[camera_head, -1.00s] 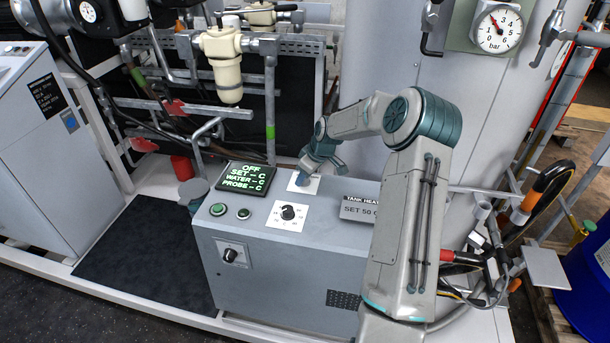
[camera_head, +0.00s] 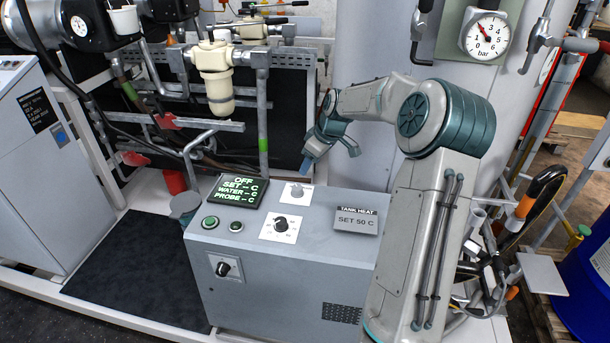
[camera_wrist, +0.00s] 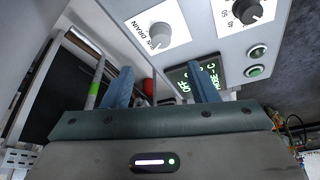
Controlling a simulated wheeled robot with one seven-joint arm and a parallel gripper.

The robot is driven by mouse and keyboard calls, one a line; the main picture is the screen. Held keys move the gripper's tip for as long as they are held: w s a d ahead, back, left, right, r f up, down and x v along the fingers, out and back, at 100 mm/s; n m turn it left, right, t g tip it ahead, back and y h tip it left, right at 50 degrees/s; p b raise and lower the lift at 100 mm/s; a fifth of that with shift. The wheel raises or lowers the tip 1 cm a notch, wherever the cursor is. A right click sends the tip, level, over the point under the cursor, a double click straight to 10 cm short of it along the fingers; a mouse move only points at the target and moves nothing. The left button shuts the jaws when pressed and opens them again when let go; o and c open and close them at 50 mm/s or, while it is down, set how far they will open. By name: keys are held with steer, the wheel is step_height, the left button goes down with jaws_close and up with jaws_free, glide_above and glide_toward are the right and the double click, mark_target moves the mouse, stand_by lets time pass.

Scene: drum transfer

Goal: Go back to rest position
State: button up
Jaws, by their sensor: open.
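My gripper (camera_head: 328,158) is raised above the back edge of the grey control box (camera_head: 290,285), open and empty, apart from the panel. In the wrist view my gripper (camera_wrist: 160,88) shows two blue fingers spread apart. Below it on the box top is a grey knob (camera_head: 297,191) on a white plate; the wrist view shows this knob (camera_wrist: 160,34) beside the word DRAIN. A black dial (camera_head: 281,224) sits in front of it. A sign (camera_head: 357,220) reads TANK HEAT, SET 50 C.
A cream filter housing (camera_head: 216,75) and pipes hang behind the box. A large grey tank (camera_head: 375,50) with a pressure gauge (camera_head: 490,32) stands behind my arm. A blue drum (camera_head: 590,255) is at the right. Dark floor matting (camera_head: 135,260) lies clear at the left.

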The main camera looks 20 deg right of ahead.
steer(key=shift+v, duration=0.95)
steer(key=s+a+r+g+h, duration=0.1)
steer(key=s+a+r+h, duration=0.1)
steer(key=s+a, duration=0.5)
steer(key=s+a+r+m, duration=0.1)
steer(key=s+a+m, duration=0.2)
steer(key=s, duration=1)
steer(key=s+a+r+m, duration=0.1)
steer(key=s+a+m, duration=0.2)
steer(key=s+a, duration=0.4)
steer(key=s, duration=0.5)
steer(key=shift+s+r+m+h, duration=0.25)
steer(key=shift+s+m+h, duration=0.05)
steer(key=shift+s+m, duration=0.1)
steer(key=shift+a, duration=0.1)
